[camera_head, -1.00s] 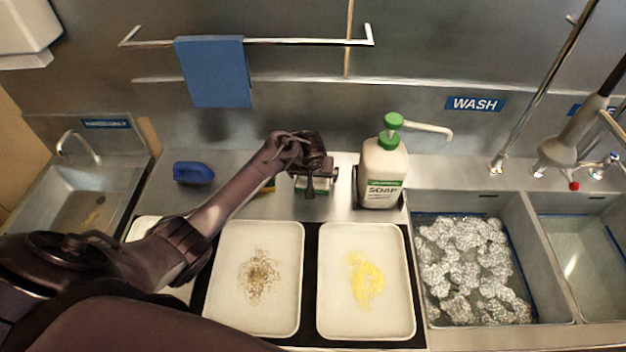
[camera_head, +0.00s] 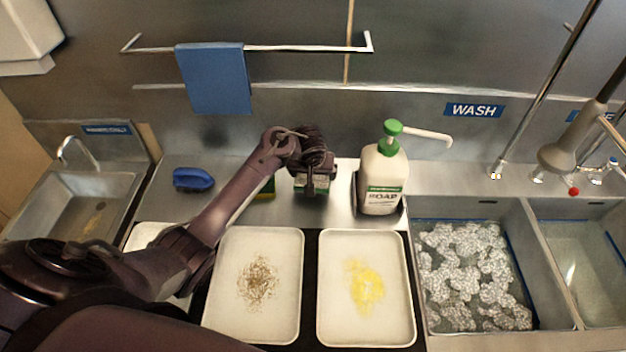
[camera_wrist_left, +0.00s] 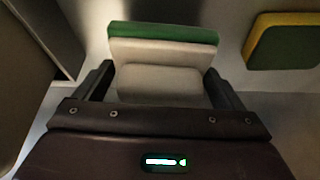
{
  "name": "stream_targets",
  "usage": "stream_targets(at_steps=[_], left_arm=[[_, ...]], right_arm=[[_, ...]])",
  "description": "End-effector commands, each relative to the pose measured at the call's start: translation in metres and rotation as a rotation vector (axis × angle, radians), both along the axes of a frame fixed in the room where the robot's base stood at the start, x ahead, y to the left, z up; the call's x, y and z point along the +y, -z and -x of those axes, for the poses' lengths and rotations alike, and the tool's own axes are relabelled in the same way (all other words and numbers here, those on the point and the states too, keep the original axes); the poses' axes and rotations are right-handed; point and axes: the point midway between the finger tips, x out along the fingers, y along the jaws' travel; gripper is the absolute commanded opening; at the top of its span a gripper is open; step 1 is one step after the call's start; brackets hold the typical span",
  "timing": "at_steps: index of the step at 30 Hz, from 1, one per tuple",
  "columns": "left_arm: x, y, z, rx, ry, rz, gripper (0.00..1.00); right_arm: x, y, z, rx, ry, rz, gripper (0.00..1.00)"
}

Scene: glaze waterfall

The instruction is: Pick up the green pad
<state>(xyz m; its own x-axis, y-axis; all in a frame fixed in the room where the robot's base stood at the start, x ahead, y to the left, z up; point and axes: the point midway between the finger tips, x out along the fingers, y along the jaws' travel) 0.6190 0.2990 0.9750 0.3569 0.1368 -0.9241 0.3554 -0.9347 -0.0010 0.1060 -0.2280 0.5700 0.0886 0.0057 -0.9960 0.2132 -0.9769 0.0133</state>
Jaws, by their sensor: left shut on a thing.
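The green pad (camera_wrist_left: 163,33) is a pale block with a green layer along its far edge in the left wrist view. My left gripper (camera_wrist_left: 160,85) is shut on it, with one finger on each side of the pale body. In the head view the pad (camera_head: 310,189) shows only in part below my left gripper (camera_head: 312,184), which hides much of it. It is on or just above the steel counter, left of the soap bottle; I cannot tell if it touches. My right gripper is not in view.
The soap bottle (camera_head: 382,178) stands close to the right. A yellow and green sponge (camera_wrist_left: 285,40) lies nearby, partly behind my arm in the head view. A blue brush (camera_head: 193,179) is further left. Two soiled trays (camera_head: 228,300) (camera_head: 328,310) lie in front.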

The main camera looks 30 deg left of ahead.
Motion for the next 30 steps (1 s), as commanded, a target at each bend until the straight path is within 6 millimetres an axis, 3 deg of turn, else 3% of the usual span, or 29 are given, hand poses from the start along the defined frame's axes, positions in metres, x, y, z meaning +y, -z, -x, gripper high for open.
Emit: stream_targets(at_steps=[9, 15, 21, 29, 30], left_arm=[[-0.002, -0.091, -0.001, -0.006, 0.0, 0.008, 0.67], [-0.002, -0.128, -0.001, -0.005, 0.0, 0.004, 0.67], [-0.001, -0.144, -0.001, -0.002, 0.0, 0.003, 0.67], [0.0, -0.145, 0.0, 0.0, 0.0, 0.001, 0.67], [0.0, -0.145, 0.0, 0.0, 0.0, 0.001, 0.88]], right_arm=[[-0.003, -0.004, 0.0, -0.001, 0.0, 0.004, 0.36], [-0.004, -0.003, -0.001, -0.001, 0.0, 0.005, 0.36], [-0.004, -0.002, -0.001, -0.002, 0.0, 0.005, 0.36], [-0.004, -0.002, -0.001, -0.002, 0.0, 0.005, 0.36], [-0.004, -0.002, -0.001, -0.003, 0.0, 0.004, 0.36]])
